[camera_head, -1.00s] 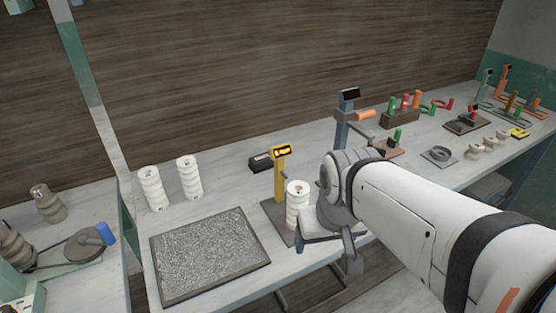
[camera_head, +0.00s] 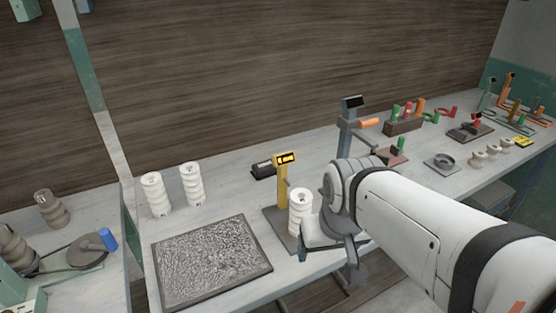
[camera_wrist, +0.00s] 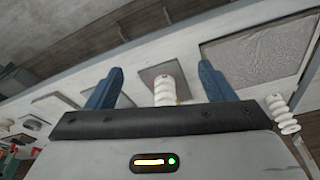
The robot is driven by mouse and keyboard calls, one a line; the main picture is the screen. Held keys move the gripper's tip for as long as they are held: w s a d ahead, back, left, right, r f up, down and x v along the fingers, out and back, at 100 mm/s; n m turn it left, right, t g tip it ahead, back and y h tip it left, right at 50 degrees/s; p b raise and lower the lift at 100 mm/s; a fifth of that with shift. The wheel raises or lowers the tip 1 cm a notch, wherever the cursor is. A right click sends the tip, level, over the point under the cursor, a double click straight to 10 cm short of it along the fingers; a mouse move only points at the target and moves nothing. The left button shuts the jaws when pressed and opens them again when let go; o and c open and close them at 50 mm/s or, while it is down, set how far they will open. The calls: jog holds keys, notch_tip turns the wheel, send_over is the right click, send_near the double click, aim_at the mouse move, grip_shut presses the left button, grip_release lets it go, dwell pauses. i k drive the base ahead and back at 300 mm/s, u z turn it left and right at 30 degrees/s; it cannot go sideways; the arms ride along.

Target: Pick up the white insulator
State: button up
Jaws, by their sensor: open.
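A white ribbed insulator (camera_head: 299,212) stands upright on the dark base of a yellow gauge stand (camera_head: 281,180), near the front edge of the bench. In the head view my gripper (camera_head: 327,236) is just right of it, partly hidden by my own wrist. In the wrist view my two blue fingers (camera_wrist: 160,70) are spread apart, and the insulator (camera_wrist: 164,92) shows between them with a gap on both sides. Its lower part is hidden by the gripper body. Two more white insulators (camera_head: 155,194) (camera_head: 191,184) stand upright at the back left of the bench.
A grey textured tray (camera_head: 212,262) lies left of the stand. A small black box (camera_head: 263,170) is behind it. A grey stand with a display (camera_head: 346,130) rises behind my wrist. Bare bench lies between the back-left insulators and the black box.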

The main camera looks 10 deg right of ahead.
aim_at(301, 199)
jog(key=z, duration=0.4)
jog(key=k, duration=1.25)
jog(key=z, duration=0.45)
jog(key=i, duration=0.75)
jog(key=u, duration=0.35)
